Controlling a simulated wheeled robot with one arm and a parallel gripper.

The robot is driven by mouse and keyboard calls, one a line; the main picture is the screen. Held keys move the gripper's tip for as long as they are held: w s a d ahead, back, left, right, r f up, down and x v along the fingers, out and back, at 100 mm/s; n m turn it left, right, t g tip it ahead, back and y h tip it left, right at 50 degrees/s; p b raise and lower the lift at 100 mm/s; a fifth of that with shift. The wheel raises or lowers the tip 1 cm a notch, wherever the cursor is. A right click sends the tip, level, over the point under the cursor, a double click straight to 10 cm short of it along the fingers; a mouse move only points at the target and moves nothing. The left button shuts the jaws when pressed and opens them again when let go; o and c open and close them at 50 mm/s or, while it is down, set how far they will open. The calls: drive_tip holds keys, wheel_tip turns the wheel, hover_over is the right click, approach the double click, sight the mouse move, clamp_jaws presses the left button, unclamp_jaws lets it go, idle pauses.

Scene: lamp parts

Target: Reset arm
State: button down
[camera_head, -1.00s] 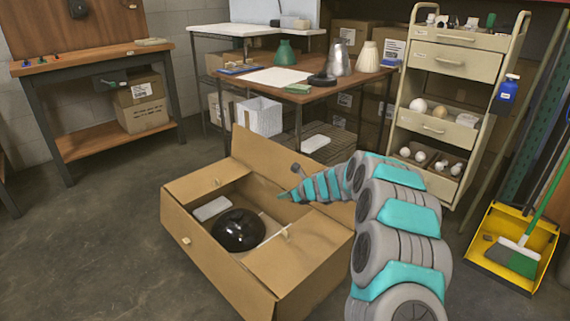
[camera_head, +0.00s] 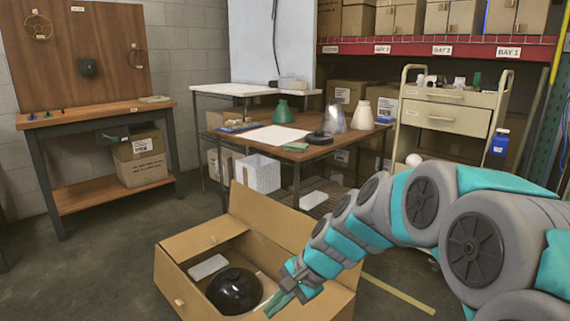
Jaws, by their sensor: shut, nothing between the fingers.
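My arm reaches in from the right side of the head view. My gripper (camera_head: 283,299) is shut and empty, over the right part of the open cardboard box (camera_head: 181,285). A round black lamp part (camera_head: 235,291) lies in the box, left of my gripper and apart from it. A white block (camera_head: 208,267) lies behind it in the box. My arm hides part of the box's right side.
Behind the box, a brown table (camera_head: 312,150) bears a green shade (camera_head: 283,112), a cream shade (camera_head: 361,115) and a metallic shade. A workbench (camera_head: 95,116) stands at left, a drawer cart (camera_head: 441,119) at right. Bare floor (camera_head: 115,260) lies left of the box.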

drive_tip(key=s+d+n+g+h, duration=0.1)
drive_tip(key=s+d+n+h, duration=0.1)
drive_tip(key=s+d, duration=0.3)
drive_tip(key=s+d+f+n+g+h, duration=0.1)
drive_tip(key=s+d+n, duration=0.3)
drive_tip(key=s, duration=0.9)
drive_tip(key=s+d+n+h, duration=0.3)
drive_tip(key=s+d, duration=0.5)
drive_tip(key=s, duration=0.1)
drive_tip(key=shift+s+d+f+g+h, duration=0.2)
drive_tip(key=shift+s+f+g+h, duration=0.1)
drive_tip(key=shift+s+g, duration=0.1)
